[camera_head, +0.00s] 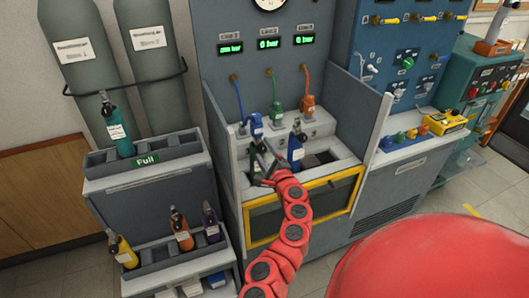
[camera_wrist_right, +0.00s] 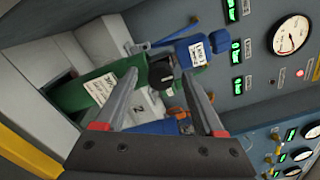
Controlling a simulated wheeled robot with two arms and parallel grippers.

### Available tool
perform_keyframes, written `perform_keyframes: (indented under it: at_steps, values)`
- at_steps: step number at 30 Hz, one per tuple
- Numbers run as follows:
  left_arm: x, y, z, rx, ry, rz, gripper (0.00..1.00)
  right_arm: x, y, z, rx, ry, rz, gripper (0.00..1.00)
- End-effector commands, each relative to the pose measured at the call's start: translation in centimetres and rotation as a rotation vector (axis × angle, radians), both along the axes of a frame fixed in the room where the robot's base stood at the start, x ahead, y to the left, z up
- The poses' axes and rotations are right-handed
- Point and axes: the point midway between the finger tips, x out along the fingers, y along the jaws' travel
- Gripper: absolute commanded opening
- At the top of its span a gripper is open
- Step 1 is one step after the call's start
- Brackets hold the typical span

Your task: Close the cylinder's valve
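A green cylinder (camera_head: 257,160) with a white label stands in the left slot of the test bench. In the right wrist view the green cylinder (camera_wrist_right: 85,95) lies across the picture, with a black valve knob (camera_wrist_right: 160,74) at its top end. My right gripper (camera_head: 268,174) is at the cylinder's upper part. In the right wrist view its fingers (camera_wrist_right: 160,75) are apart, with the knob between them in the picture; contact cannot be told. A blue labelled connector (camera_wrist_right: 194,48) is just beyond the knob. My left gripper is not in view.
A blue cylinder (camera_head: 296,146) stands right of the green one. The bench panel has several green displays (camera_head: 269,43) and hoses. Low side walls (camera_head: 372,135) bound the bench.

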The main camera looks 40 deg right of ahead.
Motion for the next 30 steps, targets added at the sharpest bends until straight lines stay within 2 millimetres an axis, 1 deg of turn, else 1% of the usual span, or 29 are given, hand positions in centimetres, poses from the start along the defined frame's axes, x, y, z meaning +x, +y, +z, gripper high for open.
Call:
perform_keyframes:
  at_steps: [8,11,14,23,30]
  values:
    - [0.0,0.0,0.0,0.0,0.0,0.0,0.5,-0.1,0.0,0.0,0.0,-0.001,0.0,0.7]
    - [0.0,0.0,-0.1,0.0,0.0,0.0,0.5,-0.7,0.2,0.0,-0.001,-0.002,0.0,0.7]
    - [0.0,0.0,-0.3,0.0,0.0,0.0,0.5,-1.8,0.5,0.0,0.001,-0.003,0.0,0.7]
    - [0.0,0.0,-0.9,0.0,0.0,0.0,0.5,-6.8,1.7,-0.2,-0.001,0.001,-0.001,0.7]
    - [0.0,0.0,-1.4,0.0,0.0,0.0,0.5,-11.3,2.7,-0.1,-0.002,0.001,-0.004,0.7]
